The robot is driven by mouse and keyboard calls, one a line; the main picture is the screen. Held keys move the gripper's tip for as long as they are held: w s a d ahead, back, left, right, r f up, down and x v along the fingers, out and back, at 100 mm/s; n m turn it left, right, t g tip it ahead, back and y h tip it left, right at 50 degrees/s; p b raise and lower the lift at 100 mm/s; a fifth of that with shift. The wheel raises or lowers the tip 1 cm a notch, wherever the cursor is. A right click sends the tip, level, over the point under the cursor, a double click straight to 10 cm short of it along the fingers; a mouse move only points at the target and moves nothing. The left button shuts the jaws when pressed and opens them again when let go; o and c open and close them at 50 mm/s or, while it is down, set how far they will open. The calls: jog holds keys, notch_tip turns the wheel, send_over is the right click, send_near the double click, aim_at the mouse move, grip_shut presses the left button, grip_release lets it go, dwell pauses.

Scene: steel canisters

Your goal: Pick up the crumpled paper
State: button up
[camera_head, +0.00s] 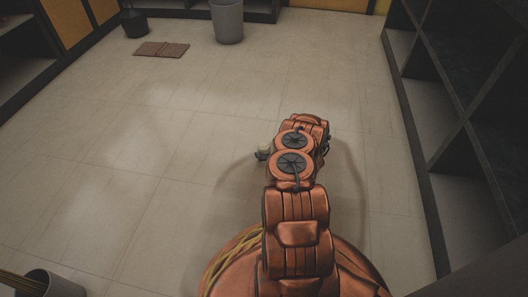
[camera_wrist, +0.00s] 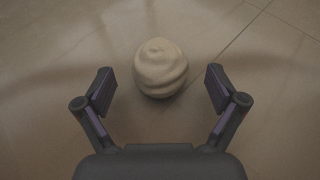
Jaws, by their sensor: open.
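The crumpled paper (camera_wrist: 160,68) is a pale, rounded, creased ball on the tiled floor in the wrist view. It lies at the centre top, just beyond the fingertips of my gripper (camera_wrist: 160,88). The two fingers are spread wide, one to each side, with a clear gap between each finger and the ball. Nothing is held. In the head view a small part of the paper (camera_head: 264,147) shows at the left of my arm's end. My arm hides most of the gripper there.
A dark shelving unit (camera_head: 455,110) stands along the right. A grey bin (camera_head: 227,20), a dark bucket (camera_head: 134,22) and a brown flat board (camera_head: 161,49) are at the back. Another bin (camera_head: 60,285) is at lower left. The floor on the left and middle is clear.

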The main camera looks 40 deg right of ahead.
jog(key=shift+b+x, duration=0.4)
jog(key=shift+x, duration=0.8)
jog(key=shift+c, duration=0.4)
jog(key=c, duration=0.9)
